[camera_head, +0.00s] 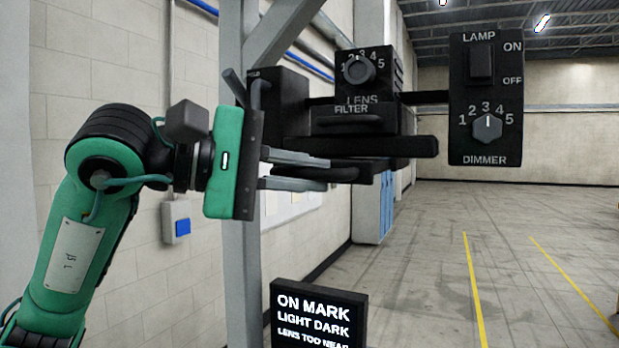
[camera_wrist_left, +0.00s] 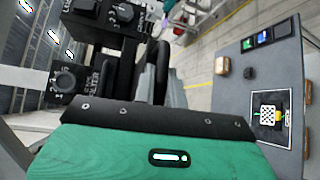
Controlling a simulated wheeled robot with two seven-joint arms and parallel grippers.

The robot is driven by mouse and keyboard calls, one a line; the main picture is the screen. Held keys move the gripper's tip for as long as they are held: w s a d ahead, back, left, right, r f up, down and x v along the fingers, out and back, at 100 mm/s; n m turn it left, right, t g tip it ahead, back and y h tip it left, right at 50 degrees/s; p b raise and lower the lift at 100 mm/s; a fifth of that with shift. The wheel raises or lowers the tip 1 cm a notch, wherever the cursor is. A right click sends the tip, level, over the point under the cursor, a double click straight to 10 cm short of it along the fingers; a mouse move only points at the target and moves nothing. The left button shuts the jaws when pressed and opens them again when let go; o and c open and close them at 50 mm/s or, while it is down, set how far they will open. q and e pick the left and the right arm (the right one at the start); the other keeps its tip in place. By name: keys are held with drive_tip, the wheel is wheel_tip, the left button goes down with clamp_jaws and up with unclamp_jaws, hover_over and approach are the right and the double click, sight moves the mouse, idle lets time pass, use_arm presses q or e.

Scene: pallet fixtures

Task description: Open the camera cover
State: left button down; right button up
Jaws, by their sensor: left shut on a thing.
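The camera is a black box (camera_head: 385,90) on a grey post, with a numbered LENS dial (camera_head: 358,69) and a slot marked FILTER. A flat black plate (camera_head: 405,147), apparently the camera cover, lies level along its underside. A dark handle bar (camera_head: 345,176) runs just below the plate. My left gripper (camera_head: 328,172) comes in from the left, its grey fingers above and below this bar, shut on it. In the left wrist view the fingers (camera_wrist_left: 156,72) close around a dark bar, partly hidden by the gripper body. My right gripper is not in view.
A LAMP and DIMMER panel (camera_head: 486,99) hangs to the right of the camera. A screen (camera_head: 318,315) below reads ON MARK, LIGHT DARK, LENS TOO NEAR. The grey post (camera_head: 240,270) stands close behind my left gripper. A grey table (camera_wrist_left: 245,100) with small blocks shows in the wrist view.

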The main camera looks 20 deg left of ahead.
use_arm(q)
drive_tip(key=c, duration=1.5)
unclamp_jaws()
drive_tip(key=shift+o, duration=0.2)
drive_tip(key=shift+s+a, duration=0.15)
drive_tip(key=shift+a, duration=0.1)
drive_tip(key=b+v, duration=0.4)
drive_tip(key=v, duration=0.9)
drive_tip(key=shift+b, duration=0.4)
drive_tip(key=shift+s+r, duration=0.1)
